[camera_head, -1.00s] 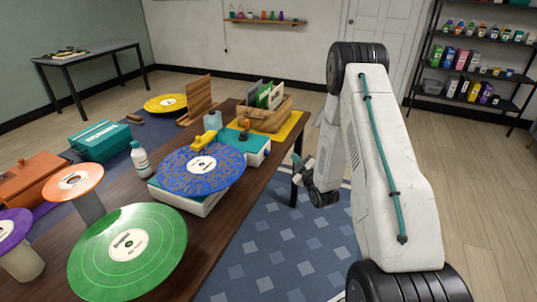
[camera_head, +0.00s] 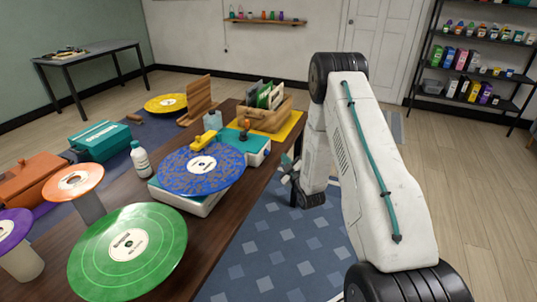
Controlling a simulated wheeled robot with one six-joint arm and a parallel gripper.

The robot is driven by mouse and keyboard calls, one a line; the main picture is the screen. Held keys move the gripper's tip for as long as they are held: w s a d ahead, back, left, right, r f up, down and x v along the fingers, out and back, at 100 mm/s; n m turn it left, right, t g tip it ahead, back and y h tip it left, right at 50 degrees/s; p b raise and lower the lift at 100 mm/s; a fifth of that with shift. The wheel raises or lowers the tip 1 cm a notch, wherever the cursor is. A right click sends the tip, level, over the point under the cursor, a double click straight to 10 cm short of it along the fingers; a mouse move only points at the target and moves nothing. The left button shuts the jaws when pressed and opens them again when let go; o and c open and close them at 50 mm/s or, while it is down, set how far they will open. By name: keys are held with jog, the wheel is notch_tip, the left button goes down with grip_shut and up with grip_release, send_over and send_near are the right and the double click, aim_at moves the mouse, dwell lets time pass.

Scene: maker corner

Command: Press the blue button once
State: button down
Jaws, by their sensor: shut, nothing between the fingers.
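I cannot make out a blue button in the head view. A turntable (camera_head: 195,200) with a pale base carries a blue and gold speckled record (camera_head: 201,170) on the dark wooden table. A teal unit (camera_head: 254,146) with a small orange-brown knob adjoins it at the far right side. My gripper (camera_head: 286,170) is small and partly edge-on, just off the table's right edge and right of the turntable. It is shut and empty, touching nothing that I can see.
A wooden crate of record sleeves (camera_head: 262,108) stands behind the turntable. A white bottle (camera_head: 141,160), a green record (camera_head: 128,250) and an orange-topped stand (camera_head: 75,181) are on the left. Open floor with a blue rug (camera_head: 275,255) lies right of the table.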

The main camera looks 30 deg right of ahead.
aim_at(275, 165)
jog(key=shift+w+a, duration=0.6)
jog(key=shift+w, duration=0.15)
jog(key=shift+w+a, duration=0.55)
jog(key=shift+w, duration=0.2)
jog(key=shift+w, duration=0.1)
dwell(0.9)
jog(key=shift+w+a+r, duration=0.35)
jog(key=shift+w+a, duration=0.25)
jog(key=shift+a, duration=0.1)
dwell(1.0)
jog(key=shift+s+a, duration=0.1)
jog(key=shift+s, duration=0.05)
dwell(0.7)
jog(key=shift+s+f, duration=0.15)
jog(key=shift+s, duration=0.1)
jog(key=shift+s+d+f, duration=0.15)
jog(key=shift+s+d, duration=0.15)
jog(key=shift+d, duration=0.1)
jog(key=shift+s+d, duration=1)
jog(key=shift+d, duration=0.2)
jog(key=shift+s+a, duration=0.1)
